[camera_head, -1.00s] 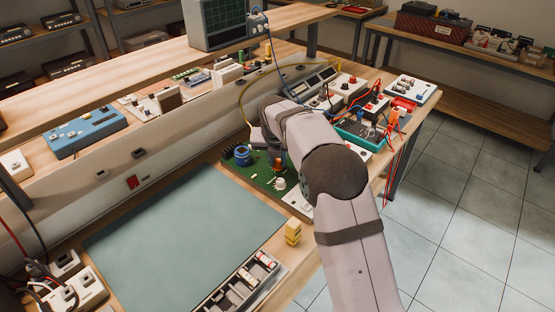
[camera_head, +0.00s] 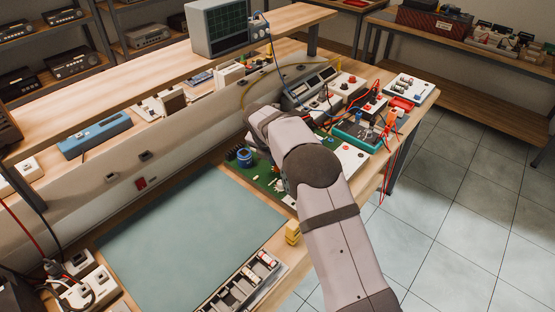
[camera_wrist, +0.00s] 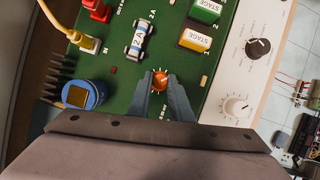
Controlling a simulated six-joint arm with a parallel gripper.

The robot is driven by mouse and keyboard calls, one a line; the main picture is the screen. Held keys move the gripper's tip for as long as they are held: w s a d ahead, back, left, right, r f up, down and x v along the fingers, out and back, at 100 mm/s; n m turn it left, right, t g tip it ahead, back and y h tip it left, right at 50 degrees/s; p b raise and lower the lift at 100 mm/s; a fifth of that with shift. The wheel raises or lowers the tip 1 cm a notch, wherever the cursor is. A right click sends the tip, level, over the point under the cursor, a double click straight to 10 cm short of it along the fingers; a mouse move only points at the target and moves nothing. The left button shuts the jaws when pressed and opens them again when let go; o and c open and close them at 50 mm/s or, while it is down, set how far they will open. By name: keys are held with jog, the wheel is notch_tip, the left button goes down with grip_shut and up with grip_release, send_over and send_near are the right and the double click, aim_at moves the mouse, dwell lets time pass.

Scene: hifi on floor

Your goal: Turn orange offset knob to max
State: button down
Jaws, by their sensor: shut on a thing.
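The orange knob (camera_wrist: 160,80) stands on the green circuit board (camera_wrist: 118,93) in the wrist view. My gripper (camera_wrist: 161,87) is over the board with its two grey fingers around the knob, shut on it. Which way the knob's marker points is too small to tell. In the head view my arm hides the knob and the gripper, and part of the board (camera_head: 262,180) shows beside the arm.
A blue cylinder (camera_wrist: 84,95), a fuse (camera_wrist: 138,40), and green and yellow stage blocks (camera_wrist: 195,37) stand on the board near the fingers. A white panel with a black knob (camera_wrist: 258,47) and a white knob (camera_wrist: 237,106) lies to the right. A teal mat (camera_head: 190,240) is clear.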

aim_at(273, 176)
jog(key=c, duration=1.6)
grip_release()
jog(key=b+v, duration=0.1)
jog(key=v, duration=0.6)
jog(key=shift+s+a+r, duration=0.1)
jog(key=shift+s+r, duration=0.05)
jog(key=shift+r, duration=0.05)
